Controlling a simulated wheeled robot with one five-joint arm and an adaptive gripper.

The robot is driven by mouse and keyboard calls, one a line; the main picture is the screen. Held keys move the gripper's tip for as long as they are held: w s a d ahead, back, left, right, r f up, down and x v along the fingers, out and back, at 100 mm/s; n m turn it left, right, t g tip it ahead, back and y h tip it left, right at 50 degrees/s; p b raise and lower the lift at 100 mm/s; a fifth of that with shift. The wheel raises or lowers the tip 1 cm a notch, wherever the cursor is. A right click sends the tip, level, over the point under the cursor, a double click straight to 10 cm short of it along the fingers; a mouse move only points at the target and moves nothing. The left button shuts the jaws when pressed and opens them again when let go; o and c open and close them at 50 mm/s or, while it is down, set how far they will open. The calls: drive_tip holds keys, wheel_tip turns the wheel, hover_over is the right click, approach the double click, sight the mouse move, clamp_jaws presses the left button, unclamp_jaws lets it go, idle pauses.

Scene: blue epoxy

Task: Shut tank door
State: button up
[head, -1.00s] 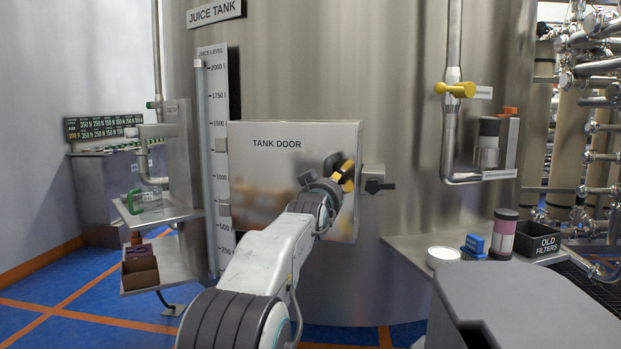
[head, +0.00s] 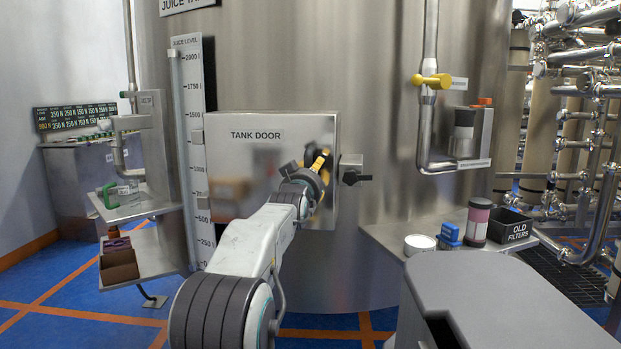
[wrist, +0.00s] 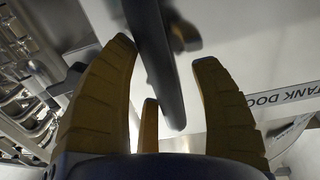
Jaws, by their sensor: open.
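The tank door (head: 257,160) is a shiny square metal panel on the front of the big steel juice tank (head: 300,70), with a "TANK DOOR" label near its top. My gripper (head: 318,163) is in front of the door near its right edge. In the wrist view my gripper (wrist: 165,50) is open, its yellow fingers on either side of a dark bar (wrist: 158,65) that looks like the door's handle. Whether the fingers touch it I cannot tell. A grey latch block (head: 350,163) with a dark knob sits just right of the door. Any gap behind the door is not clear.
A shelf on the right carries a white round tub (head: 419,244), a blue item (head: 449,234), a jar (head: 477,221) and an "OLD FILTERS" bin (head: 510,226). A level gauge (head: 194,145) stands left of the door. Lower left, a shelf holds a brown box (head: 118,262).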

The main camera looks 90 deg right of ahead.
drive_tip(key=shift+a, duration=0.2)
drive_tip(key=w+a, duration=0.1)
drive_tip(key=a, duration=1)
drive_tip(key=shift+w+a, duration=0.25)
drive_tip(key=shift+w, duration=0.15)
idle(0.6)
